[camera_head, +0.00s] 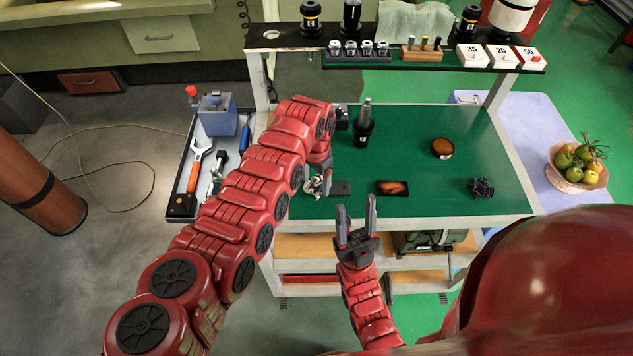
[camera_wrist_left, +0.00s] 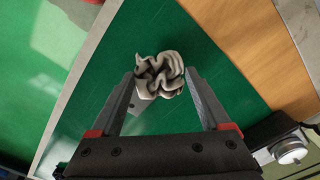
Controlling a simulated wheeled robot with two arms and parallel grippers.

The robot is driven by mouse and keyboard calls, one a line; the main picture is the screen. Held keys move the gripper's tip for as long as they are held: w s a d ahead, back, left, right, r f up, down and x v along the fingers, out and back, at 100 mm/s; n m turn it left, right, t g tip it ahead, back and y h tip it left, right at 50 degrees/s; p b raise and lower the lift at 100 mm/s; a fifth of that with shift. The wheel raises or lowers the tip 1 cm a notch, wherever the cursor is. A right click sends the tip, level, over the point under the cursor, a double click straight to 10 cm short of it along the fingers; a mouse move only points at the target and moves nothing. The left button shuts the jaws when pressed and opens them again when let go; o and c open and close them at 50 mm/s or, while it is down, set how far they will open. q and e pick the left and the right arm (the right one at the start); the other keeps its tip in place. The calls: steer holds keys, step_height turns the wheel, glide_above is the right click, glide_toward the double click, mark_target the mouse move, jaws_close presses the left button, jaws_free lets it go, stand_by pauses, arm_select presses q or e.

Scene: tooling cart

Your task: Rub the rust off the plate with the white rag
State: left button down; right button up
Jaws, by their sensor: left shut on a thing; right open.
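The white rag (camera_head: 313,186), crumpled with dark folds, is held in my left gripper (camera_head: 324,182) at the left side of the green cart top. In the left wrist view the rag (camera_wrist_left: 160,75) sits bunched between the two fingertips. I cannot tell whether it touches the top. The dark plate (camera_head: 393,188) with an orange-brown rust patch lies flat near the front edge, to the right of the rag and apart from it. My right gripper (camera_head: 356,216) is open and empty, in front of the cart's front edge, with its fingers pointing away from me.
A small dark flat piece (camera_head: 340,187) lies between rag and plate. A bottle in a black holder (camera_head: 362,132), a round brown tin (camera_head: 442,148) and a dark tangled bundle (camera_head: 482,188) stand around. The middle of the green top (camera_head: 405,155) is clear. A shelf (camera_head: 400,60) spans the back.

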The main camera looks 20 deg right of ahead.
arm_select(q)
steer(key=shift+w+a+r, duration=0.15)
steer(key=shift+r, duration=0.45)
steer(key=shift+w+a+r, duration=0.1)
steer(key=shift+a+r, duration=0.05)
steer(key=shift+r, duration=0.4)
steer(key=shift+s+d+r, duration=0.1)
steer(key=shift+d+r, duration=0.05)
steer(key=shift+r, duration=0.65)
steer(key=shift+d+r, duration=0.1)
steer(key=shift+r, duration=0.65)
steer(key=shift+s+r, duration=0.1)
steer(key=shift+r, duration=1.3)
steer(key=shift+a, duration=0.1)
